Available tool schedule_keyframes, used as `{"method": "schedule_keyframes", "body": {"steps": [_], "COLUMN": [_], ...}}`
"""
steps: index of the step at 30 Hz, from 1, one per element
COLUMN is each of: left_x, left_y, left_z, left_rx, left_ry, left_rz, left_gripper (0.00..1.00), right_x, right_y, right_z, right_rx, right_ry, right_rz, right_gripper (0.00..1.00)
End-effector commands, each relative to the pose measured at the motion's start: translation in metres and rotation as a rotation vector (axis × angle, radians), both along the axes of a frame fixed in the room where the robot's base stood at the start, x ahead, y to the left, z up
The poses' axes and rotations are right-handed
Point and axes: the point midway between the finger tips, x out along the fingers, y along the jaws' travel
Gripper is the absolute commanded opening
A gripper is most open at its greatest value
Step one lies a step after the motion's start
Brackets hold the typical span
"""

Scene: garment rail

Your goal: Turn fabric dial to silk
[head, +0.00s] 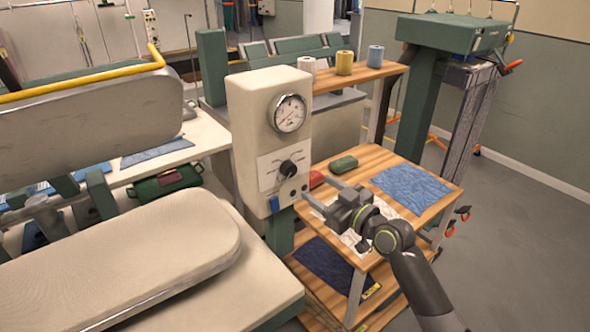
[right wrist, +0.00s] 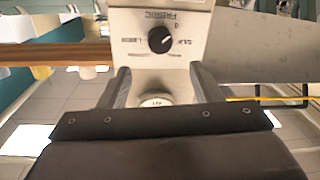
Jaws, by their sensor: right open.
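The fabric dial (head: 288,168) is a round black knob on a white label plate, on the front of a cream control box (head: 262,95). In the right wrist view the dial (right wrist: 161,40) shows upside down, with small printing around it that reads in part as FABRIC. The exact setting of its pointer is too small to tell. My right gripper (head: 318,189) is open and empty, just in front of the box, a little below and right of the dial. Its fingers (right wrist: 165,86) point at the box, apart from the dial. My left gripper is not in view.
A pressure gauge (head: 289,113) sits above the dial. A pressing machine with a padded board (head: 150,255) stands to the left. A wooden cart (head: 455,185) with blue cloth (head: 410,185) and a green item (head: 343,164) lies below my right arm. Open floor is at right.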

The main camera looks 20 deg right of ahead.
Motion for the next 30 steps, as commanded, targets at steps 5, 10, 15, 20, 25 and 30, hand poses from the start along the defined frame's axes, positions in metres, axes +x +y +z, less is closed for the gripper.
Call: {"method": "schedule_keyframes", "body": {"steps": [5,10,15,20,25,30], "left_x": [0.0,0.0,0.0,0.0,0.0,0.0], "left_y": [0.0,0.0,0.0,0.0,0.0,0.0], "left_z": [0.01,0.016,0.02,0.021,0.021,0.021], "left_rx": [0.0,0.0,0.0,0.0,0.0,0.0], "left_ry": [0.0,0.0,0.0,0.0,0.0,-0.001], "left_rz": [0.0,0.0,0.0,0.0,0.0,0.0], "left_gripper": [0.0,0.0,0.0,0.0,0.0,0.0], "right_x": [0.032,0.057,0.076,0.085,0.088,0.088], "right_y": [0.015,0.026,0.034,0.038,0.039,0.039], "right_z": [0.003,0.002,0.001,0.0,-0.001,-0.001], "right_rx": [0.004,0.003,0.001,0.001,0.0,0.0], "right_ry": [0.002,0.0,0.002,0.0,0.001,0.001], "right_rz": [0.001,0.001,0.001,0.0,0.0,0.0], "right_gripper": [0.58,0.58,0.58,0.58,0.58,0.58]}}
